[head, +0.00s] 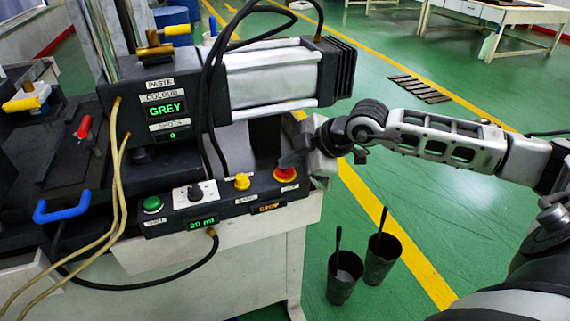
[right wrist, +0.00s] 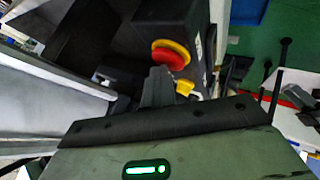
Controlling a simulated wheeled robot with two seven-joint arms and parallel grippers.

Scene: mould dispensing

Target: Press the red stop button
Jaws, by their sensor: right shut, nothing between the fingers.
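The red stop button (head: 285,174) sits on a yellow base at the right end of the black control panel (head: 222,206). My right gripper (head: 290,160) is shut and empty, with its fingertips just above and beside the button in the head view. In the right wrist view the red button (right wrist: 171,59) with its yellow ring shows just past the shut fingertips (right wrist: 158,75). I cannot tell whether the fingertips touch it. My left gripper is not in view.
The panel also has a green button (head: 152,204), a black knob (head: 195,191) and a yellow button (head: 242,181). The dispensing machine (head: 270,75) with hanging cables stands behind. Two dark cups (head: 381,258) with sticks stand to the lower right. Green floor is open beyond.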

